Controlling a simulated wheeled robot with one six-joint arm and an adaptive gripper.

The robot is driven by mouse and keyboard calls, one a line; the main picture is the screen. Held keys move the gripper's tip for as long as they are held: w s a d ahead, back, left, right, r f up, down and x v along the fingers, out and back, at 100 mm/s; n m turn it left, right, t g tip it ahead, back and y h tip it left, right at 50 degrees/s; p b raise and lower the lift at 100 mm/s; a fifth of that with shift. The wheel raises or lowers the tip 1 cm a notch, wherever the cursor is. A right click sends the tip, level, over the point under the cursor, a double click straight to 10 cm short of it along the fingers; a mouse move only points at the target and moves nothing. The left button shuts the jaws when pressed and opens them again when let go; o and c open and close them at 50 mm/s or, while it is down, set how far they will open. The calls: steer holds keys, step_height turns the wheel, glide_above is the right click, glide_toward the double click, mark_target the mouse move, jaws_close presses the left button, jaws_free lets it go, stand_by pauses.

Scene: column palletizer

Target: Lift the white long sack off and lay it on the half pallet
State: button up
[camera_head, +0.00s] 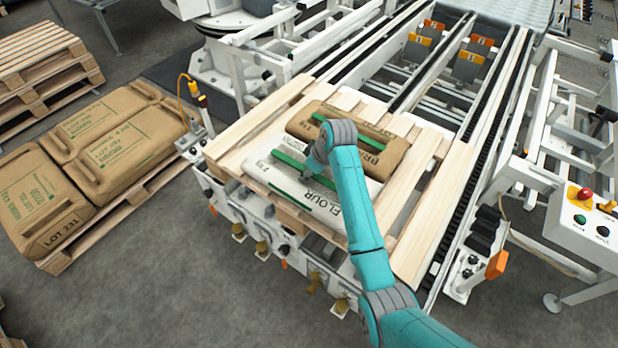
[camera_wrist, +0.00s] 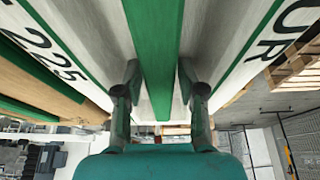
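The white long sack (camera_head: 327,196), printed FLOUR with a green raised strip across its top, lies flat on a wooden pallet on the conveyor frame. My gripper (camera_head: 306,184) is down at the top of this sack. In the wrist view, the white sack (camera_wrist: 220,35) fills the upper part. My two fingers (camera_wrist: 160,82) stand one on each side of its central green strip (camera_wrist: 156,40). They are close to its edges, but whether they press on it I cannot tell. Which pallet is the half pallet is not clear.
A brown sack (camera_head: 379,157) lies right behind the white one on the same pallet (camera_head: 424,240). Several brown sacks (camera_head: 112,135) cover a pallet at the left. Stacked empty pallets (camera_head: 40,50) stand behind it. A control box (camera_head: 590,222) is at the right.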

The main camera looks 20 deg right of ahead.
steer(key=shift+c, duration=0.2)
jaws_close()
steer(key=shift+w+r, duration=0.1)
steer(key=shift+r, duration=0.05)
